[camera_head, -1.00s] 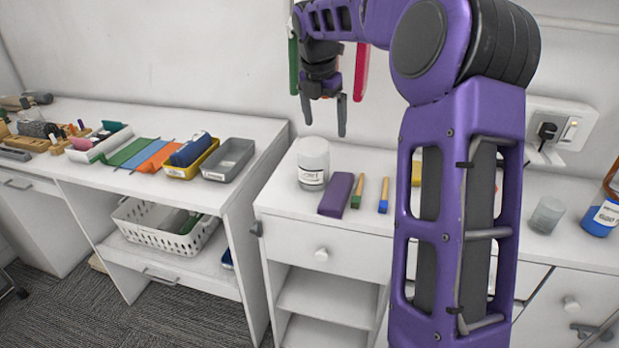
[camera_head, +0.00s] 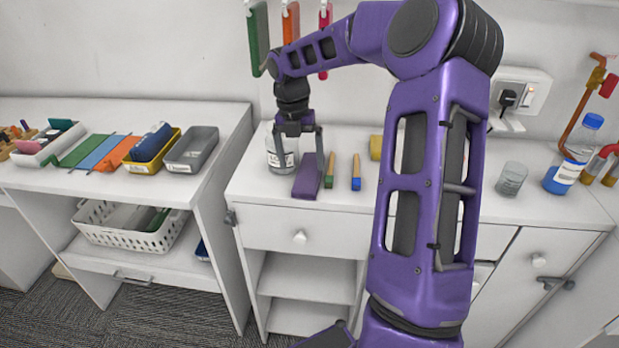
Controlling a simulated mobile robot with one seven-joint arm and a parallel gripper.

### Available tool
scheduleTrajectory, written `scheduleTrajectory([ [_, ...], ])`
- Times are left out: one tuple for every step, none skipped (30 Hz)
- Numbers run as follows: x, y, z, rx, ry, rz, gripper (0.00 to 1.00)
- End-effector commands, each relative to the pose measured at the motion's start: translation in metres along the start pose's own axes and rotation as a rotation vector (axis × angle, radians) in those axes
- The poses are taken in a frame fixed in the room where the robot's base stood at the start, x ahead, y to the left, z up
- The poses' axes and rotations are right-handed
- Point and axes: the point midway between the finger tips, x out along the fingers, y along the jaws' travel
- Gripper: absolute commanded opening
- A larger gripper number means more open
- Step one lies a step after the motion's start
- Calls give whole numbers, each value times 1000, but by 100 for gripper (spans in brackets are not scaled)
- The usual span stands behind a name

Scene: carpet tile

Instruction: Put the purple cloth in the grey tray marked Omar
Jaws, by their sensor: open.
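The purple cloth (camera_head: 307,178) is a folded block on the white cabinet top, beside a lidded jar. My gripper (camera_head: 301,160) is open and points down at the cloth's back end. One finger is on the left, in front of the jar, and the other on the right. I cannot tell if the fingers touch the cloth. The grey tray (camera_head: 207,146) stands on the left desk at its right end and looks empty. It has a white label on its front, too small to read.
A jar (camera_head: 283,158) stands close behind the cloth. A yellow tray (camera_head: 142,166) with a dark blue item adjoins the grey tray. A gap separates desk and cabinet. A glass and bottle (camera_head: 570,165) stand at right.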

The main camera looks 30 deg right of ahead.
Motion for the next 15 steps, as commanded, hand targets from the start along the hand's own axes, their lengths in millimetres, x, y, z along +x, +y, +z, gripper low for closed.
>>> scheduleTrajectory([
  [5, 0, 0, 0, 1, 0, 100],
  [7, 0, 0, 0, 1, 0, 100],
  [8, 0, 0, 0, 1, 0, 100],
  [9, 0, 0, 0, 1, 0, 100],
  [10, 0, 0, 0, 1, 0, 100],
  [12, -1, 0, 0, 1, 0, 100],
  [14, -1, 0, 0, 1, 0, 100],
  [17, -1, 0, 0, 1, 0, 100],
  [22, -2, -1, 0, 2, 0, 100],
  [26, -2, -1, 0, 3, 0, 100],
  [31, -3, -2, 0, 4, 0, 100],
  [37, -4, -2, 0, 3, 0, 100],
  [42, -4, -2, -1, 2, 0, 100],
  [47, -4, -2, -1, 3, 0, 100],
  [53, -4, -3, -1, 3, 0, 100],
])
